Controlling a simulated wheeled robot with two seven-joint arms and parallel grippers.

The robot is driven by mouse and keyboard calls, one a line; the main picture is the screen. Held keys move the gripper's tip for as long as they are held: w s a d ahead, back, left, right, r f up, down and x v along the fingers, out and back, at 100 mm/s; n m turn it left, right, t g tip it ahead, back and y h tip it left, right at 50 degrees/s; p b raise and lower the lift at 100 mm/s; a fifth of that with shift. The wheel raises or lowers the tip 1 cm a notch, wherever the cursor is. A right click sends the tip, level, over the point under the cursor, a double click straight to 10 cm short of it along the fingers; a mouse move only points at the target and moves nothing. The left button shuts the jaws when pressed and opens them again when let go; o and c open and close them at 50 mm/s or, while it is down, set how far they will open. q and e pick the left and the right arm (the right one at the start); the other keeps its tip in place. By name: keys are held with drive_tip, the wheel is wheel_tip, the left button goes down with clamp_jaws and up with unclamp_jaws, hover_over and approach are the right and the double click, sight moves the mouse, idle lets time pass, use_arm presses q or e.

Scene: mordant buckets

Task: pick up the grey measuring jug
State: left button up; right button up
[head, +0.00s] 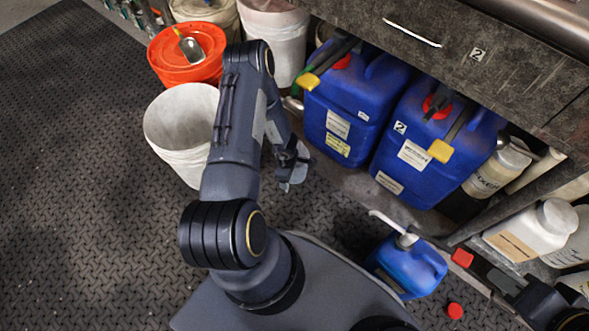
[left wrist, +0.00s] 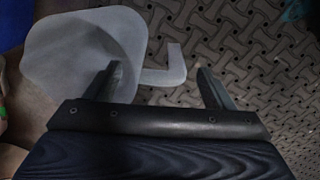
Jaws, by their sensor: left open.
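In the left wrist view a pale grey jug (left wrist: 62,48), which I take for the measuring jug, fills the upper left. Its angular handle (left wrist: 172,72) reaches right. My left gripper (left wrist: 157,86) is open, with one fingertip overlapping the jug's body and the other right of the handle. The handle appears between the fingers; I cannot tell whether they touch it. I cannot make out the jug in the head view.
A white bucket (head: 165,135), a red-lidded bucket (head: 165,70) with a scoop, and large blue canisters (head: 335,120) line the bench (head: 470,45). A small blue canister (head: 405,268) and red caps (head: 455,311) are lower right. The dark floor (head: 70,190) at left is clear.

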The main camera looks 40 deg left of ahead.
use_arm(q)
wheel_tip(320, 180, down, 3)
drive_tip(key=shift+w+b, duration=0.1)
drive_tip(key=shift+b, duration=0.35)
use_arm(e)
drive_tip(key=shift+f, duration=0.9)
use_arm(q)
drive_tip(key=shift+a, duration=0.1)
clamp_jaws()
drive_tip(key=shift+r, duration=0.25)
use_arm(e)
drive_tip(key=shift+r, duration=0.1)
